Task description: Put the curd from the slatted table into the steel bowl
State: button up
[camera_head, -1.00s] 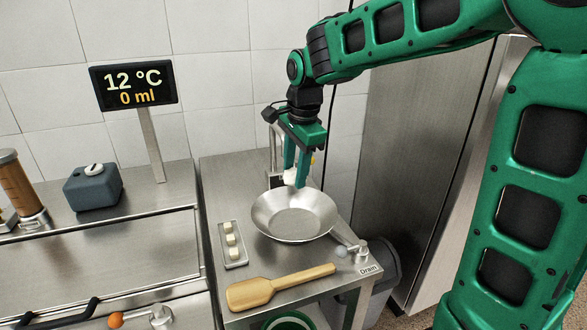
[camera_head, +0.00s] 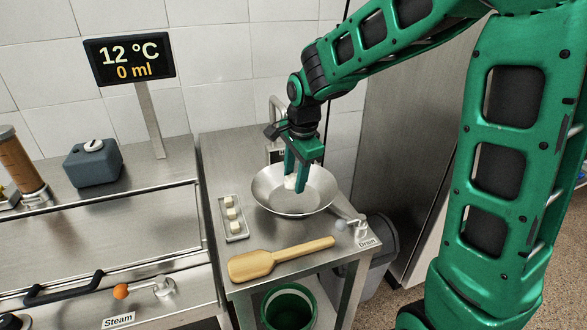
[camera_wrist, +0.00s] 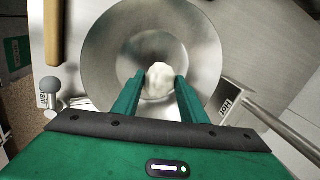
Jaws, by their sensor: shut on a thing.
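My gripper (camera_head: 297,184) is shut on a white lump of curd (camera_head: 290,182) and holds it over the steel bowl (camera_head: 266,199). In the wrist view the curd (camera_wrist: 159,80) sits between the two green fingertips, with the bowl (camera_wrist: 100,62) behind it. The fingertips are at about the height of the bowl's opening; I cannot tell whether the curd touches the bottom. The bowl stands upright on the steel table. No slatted table is clearly in view.
A small tray (camera_head: 236,236) with pale cubes lies left of the bowl. A wooden paddle (camera_head: 280,258) lies in front. A drain valve handle (camera_head: 347,224) is at the right, and a tap (camera_head: 277,110) stands behind. A green bucket (camera_head: 289,308) is below.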

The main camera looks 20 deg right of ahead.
aim_at(294, 176)
jog(key=shift+f, duration=0.4)
jog(key=o, duration=1.1)
jog(key=shift+o, duration=0.2)
jog(key=shift+r, duration=0.1)
jog(key=shift+r, duration=3.4)
